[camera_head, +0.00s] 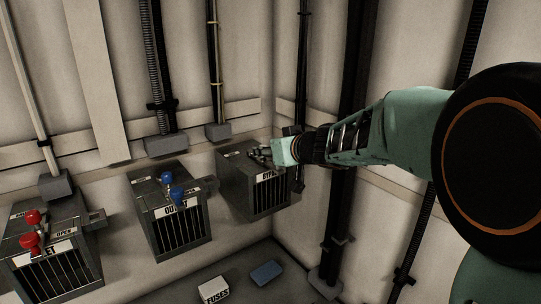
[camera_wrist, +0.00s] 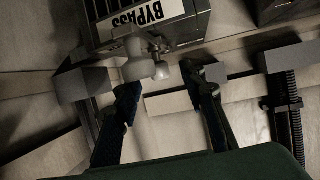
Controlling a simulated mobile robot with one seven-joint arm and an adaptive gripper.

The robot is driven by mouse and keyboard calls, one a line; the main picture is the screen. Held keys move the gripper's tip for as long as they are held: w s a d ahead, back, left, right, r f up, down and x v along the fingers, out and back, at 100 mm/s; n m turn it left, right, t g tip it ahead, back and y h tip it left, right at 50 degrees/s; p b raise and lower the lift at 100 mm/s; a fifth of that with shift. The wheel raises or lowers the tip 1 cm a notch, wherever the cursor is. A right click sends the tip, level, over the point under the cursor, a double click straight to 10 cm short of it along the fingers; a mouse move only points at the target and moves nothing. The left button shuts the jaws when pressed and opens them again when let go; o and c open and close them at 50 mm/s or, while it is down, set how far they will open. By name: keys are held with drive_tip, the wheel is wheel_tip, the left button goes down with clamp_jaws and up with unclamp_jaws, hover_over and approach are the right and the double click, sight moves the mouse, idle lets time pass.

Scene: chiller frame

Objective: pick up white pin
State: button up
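The white pin (camera_wrist: 136,62) has pale rounded knobs and stands at the box marked BYPASS (camera_wrist: 150,20). In the wrist view it lies near the tips of my gripper (camera_wrist: 160,80), whose two dark fingers are apart on either side with a gap between them. The fingers do not visibly close on the pin. In the head view, my gripper (camera_head: 264,154) is at the top of the BYPASS box (camera_head: 262,195), and I cannot clearly make out the pin there.
A middle box (camera_head: 180,232) carries blue pins (camera_head: 172,188). A left box (camera_head: 58,272) carries red pins (camera_head: 31,229). A white FUSES box (camera_head: 214,290) and a blue block (camera_head: 266,273) lie below. Pipes and a dark post (camera_head: 345,150) stand by the wall.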

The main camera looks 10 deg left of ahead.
sight(263, 159)
drive_tip(key=x, duration=0.4)
drive_tip(key=shift+f+b, duration=0.1)
drive_tip(key=shift+b, duration=0.2)
drive_tip(key=shift+c, duration=0.2)
clamp_jaws()
